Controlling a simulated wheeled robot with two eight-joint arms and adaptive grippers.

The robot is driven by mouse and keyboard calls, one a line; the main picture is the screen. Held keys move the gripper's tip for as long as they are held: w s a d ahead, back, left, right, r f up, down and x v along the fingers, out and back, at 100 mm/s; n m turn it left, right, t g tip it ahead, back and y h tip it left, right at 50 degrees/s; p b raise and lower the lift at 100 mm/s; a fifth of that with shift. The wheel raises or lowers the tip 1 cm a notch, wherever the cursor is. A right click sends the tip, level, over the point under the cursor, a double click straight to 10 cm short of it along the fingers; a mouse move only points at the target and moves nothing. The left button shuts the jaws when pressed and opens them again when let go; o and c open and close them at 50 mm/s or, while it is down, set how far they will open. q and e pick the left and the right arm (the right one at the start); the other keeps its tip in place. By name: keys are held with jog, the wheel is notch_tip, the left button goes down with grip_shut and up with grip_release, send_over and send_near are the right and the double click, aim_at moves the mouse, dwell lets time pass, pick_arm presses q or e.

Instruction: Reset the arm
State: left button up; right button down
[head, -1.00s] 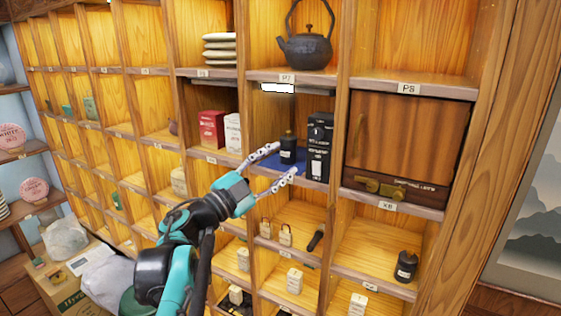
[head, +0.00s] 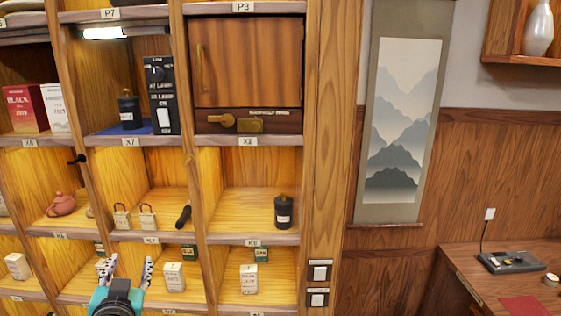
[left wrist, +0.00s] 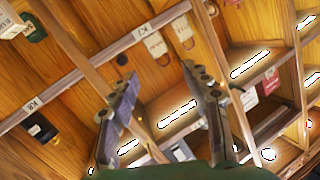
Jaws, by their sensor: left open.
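My left gripper (head: 128,266) is low at the bottom left of the head view, in front of the lower shelves. Its two fingers are apart with nothing between them; they also show in the left wrist view (left wrist: 158,78). A black canister (head: 130,110) stands upright on a blue mat (head: 104,131) in the compartment labelled X7, well above the gripper. A second black canister (head: 284,212) with a pale label stands in the compartment below X8. My right gripper is not in view.
A black control box (head: 160,95) stands beside the X7 canister. A wooden cabinet door (head: 247,62) with brass fittings is above X8. Small white boxes (head: 249,279) stand on the lower shelves. Shelf dividers lie close to the gripper. A desk (head: 490,268) is at the right.

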pick_arm(q)
jog(key=s+d+f+g+h+b, duration=0.2)
jog(key=s+d+f+b, duration=0.2)
jog(key=f, duration=0.8)
jog(key=s+d+f+g+h+b, duration=0.1)
jog(key=s+d+f+g+b, duration=0.2)
jog(key=f, duration=0.9)
jog(key=s+d+f+g+h+b, duration=0.2)
jog(key=s+d+f+b, duration=0.3)
jog(key=f, duration=0.7)
jog(key=s+d+g, duration=0.1)
jog(key=d, duration=0.1)
jog(key=shift+s+d+h, duration=0.3)
jog(key=shift+s+d, duration=0.05)
jog(key=shift+d, duration=0.05)
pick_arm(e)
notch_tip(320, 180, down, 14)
